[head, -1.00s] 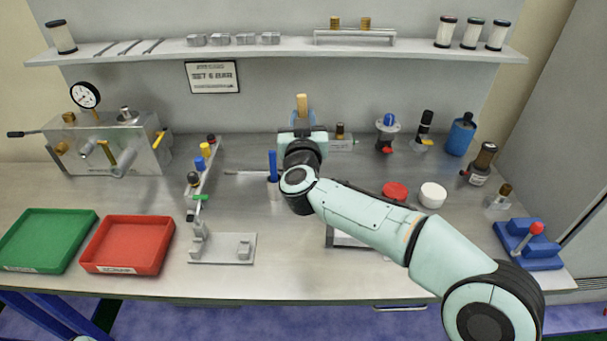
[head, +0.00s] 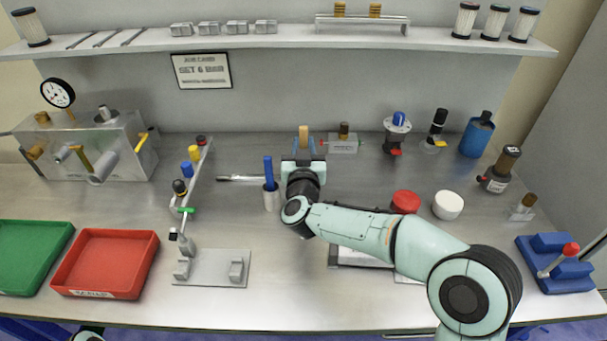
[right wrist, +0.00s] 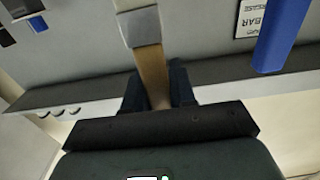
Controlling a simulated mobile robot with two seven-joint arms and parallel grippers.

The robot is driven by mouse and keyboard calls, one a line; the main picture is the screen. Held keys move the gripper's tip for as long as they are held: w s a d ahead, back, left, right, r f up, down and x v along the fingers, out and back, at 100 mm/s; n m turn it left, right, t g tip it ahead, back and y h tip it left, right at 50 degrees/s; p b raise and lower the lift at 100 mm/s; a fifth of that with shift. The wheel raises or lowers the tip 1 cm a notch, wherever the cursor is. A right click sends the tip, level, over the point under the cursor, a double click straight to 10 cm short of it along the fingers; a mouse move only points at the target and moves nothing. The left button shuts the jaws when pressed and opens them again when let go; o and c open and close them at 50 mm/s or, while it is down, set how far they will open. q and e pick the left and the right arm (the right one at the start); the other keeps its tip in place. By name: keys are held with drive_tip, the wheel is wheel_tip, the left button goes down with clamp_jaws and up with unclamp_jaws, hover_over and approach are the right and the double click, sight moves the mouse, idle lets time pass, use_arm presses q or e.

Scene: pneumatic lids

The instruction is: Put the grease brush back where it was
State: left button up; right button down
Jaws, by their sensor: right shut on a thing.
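My right gripper (head: 304,152) is shut on the grease brush, whose tan wooden part (head: 304,134) stands up between the blue fingers in the head view. In the right wrist view the brush's wooden handle (right wrist: 152,75) runs up from between the dark fingers (right wrist: 160,90) to a grey metal band, with a pale part beyond it at the top edge. The gripper is behind and right of a small grey cup (head: 271,198) that holds a blue stick (head: 268,172). The blue stick also shows in the right wrist view (right wrist: 282,35). My left gripper is not in view.
Red (head: 106,263) and green trays (head: 30,258) lie further left. A shelf (head: 290,42) runs along the back.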

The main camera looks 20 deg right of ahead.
wheel_tip(320, 180, down, 7)
drive_tip(key=shift+b, duration=0.35)
drive_tip(key=shift+f, duration=0.15)
drive_tip(key=shift+f+b, duration=0.4)
drive_tip(key=shift+b, duration=0.1)
drive_tip(key=shift+f, duration=0.1)
drive_tip(key=c, duration=0.9)
unclamp_jaws()
